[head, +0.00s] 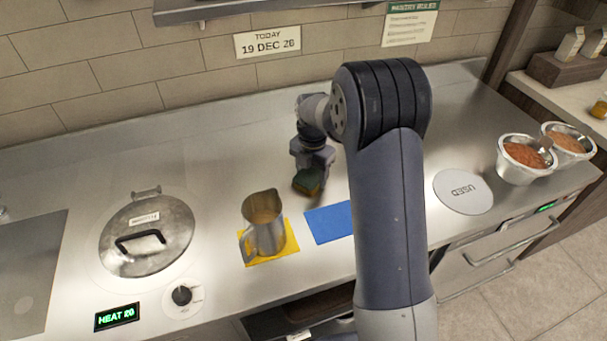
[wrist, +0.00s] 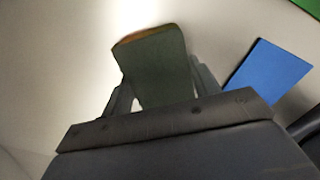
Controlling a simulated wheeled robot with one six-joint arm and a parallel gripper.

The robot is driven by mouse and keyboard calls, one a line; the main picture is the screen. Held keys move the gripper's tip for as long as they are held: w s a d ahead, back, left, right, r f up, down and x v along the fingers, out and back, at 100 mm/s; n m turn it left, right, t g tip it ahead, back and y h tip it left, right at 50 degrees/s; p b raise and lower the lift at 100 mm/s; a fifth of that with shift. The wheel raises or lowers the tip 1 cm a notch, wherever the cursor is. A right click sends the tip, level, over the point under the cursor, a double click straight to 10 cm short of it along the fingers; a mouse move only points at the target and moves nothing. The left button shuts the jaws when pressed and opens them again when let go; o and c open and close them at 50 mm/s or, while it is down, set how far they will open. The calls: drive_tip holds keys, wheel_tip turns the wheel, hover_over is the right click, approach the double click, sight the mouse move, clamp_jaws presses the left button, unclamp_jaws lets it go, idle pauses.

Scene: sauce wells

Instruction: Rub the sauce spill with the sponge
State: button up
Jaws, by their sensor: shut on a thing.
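My gripper (head: 311,164) is shut on the sponge (head: 308,181) over the steel counter, behind the blue mat. The sponge has a dark green face and a thin yellow-orange edge. In the wrist view the sponge (wrist: 155,68) stands out between the two fingers (wrist: 158,90). I cannot tell whether it touches the counter. No sauce spill shows clearly in either view; the arm and sponge hide part of the counter.
A steel jug (head: 262,226) stands on a yellow mat (head: 291,243), left of the blue mat (head: 328,223). A lidded well (head: 175,221) is farther left. A round USED plate (head: 463,191) and bowls of sauce (head: 517,172) are right. The counter's back is clear.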

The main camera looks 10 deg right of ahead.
drive_tip(key=shift+w+d+f, duration=0.15)
drive_tip(key=shift+w+d, duration=0.05)
drive_tip(key=shift+d, duration=1)
drive_tip(key=shift+w+d+f, duration=0.1)
drive_tip(key=shift+w+d, duration=0.1)
drive_tip(key=shift+d, duration=0.95)
drive_tip(key=shift+r, duration=0.1)
drive_tip(key=shift+r+p, duration=2.15)
drive_tip(key=shift+r, duration=0.85)
drive_tip(key=shift+r+p, duration=1.1)
drive_tip(key=shift+r, duration=0.45)
drive_tip(key=shift+f, duration=0.1)
